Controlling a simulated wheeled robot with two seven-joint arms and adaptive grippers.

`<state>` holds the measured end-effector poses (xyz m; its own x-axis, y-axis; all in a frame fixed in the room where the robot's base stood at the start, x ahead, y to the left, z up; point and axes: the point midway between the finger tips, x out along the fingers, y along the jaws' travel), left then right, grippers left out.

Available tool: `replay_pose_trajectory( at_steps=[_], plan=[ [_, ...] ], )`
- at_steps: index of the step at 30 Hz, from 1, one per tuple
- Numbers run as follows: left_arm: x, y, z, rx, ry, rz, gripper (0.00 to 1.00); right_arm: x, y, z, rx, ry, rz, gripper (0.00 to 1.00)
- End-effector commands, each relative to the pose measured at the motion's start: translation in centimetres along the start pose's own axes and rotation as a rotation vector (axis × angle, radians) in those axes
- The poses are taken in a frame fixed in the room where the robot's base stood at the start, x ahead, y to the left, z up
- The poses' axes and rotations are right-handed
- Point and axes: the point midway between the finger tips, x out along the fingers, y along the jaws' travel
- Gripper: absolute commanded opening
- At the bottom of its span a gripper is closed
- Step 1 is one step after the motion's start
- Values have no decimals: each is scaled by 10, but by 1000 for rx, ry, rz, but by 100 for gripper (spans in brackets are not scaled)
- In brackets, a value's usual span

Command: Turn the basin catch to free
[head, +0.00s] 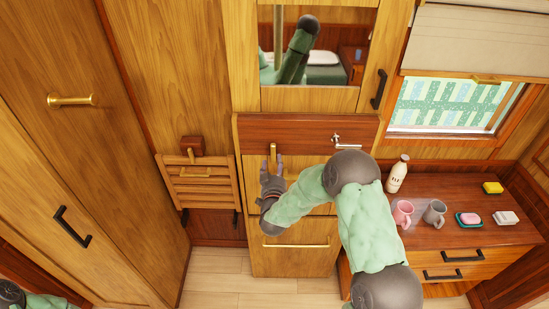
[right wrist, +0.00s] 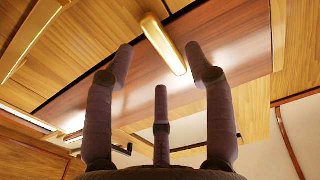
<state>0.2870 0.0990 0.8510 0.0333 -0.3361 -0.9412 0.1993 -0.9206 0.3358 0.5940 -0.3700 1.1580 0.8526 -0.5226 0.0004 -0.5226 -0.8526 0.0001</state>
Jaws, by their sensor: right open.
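The dark red-brown basin panel (head: 300,128) is set in the wooden cabinet below the mirror. A brass bar (head: 273,152), which looks like the basin catch, stands upright at its left part. In the right wrist view the bar (right wrist: 163,43) lies slanted, beyond and between the fingertips. My right gripper (head: 272,166) is open just below the bar, its fingers pointing up toward it. In the right wrist view the gripper (right wrist: 160,70) has its fingers spread with nothing between them. Whether any finger touches the bar is not clear. My left gripper is out of view.
A small chrome fitting (head: 337,138) is on the panel's right part. Below is a cabinet front with a brass rail (head: 295,245). A slatted folded rack (head: 197,182) hangs at left. The counter (head: 455,205) at right holds a bottle (head: 397,175), mugs and soaps.

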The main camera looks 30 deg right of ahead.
Motion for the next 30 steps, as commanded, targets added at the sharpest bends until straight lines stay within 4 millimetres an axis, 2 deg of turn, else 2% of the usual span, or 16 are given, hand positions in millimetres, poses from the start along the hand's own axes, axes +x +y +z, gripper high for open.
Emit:
replay_pose_trajectory(
  at_steps=[3, 9, 20, 24, 26, 30],
  plan=[
    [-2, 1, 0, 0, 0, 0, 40, 19, 1, 0, 0, 1, 3, 54],
    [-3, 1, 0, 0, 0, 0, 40, 36, 0, 0, -1, 0, 1, 54],
    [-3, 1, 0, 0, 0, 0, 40, 40, 0, 0, 0, -1, 0, 54],
    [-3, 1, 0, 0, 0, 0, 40, 40, 0, 0, 0, -1, 0, 15],
    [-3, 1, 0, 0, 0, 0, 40, 40, 0, 0, 0, -1, 0, 0],
    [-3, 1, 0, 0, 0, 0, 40, 40, 0, 0, -1, -1, 0, 0]
  ],
)
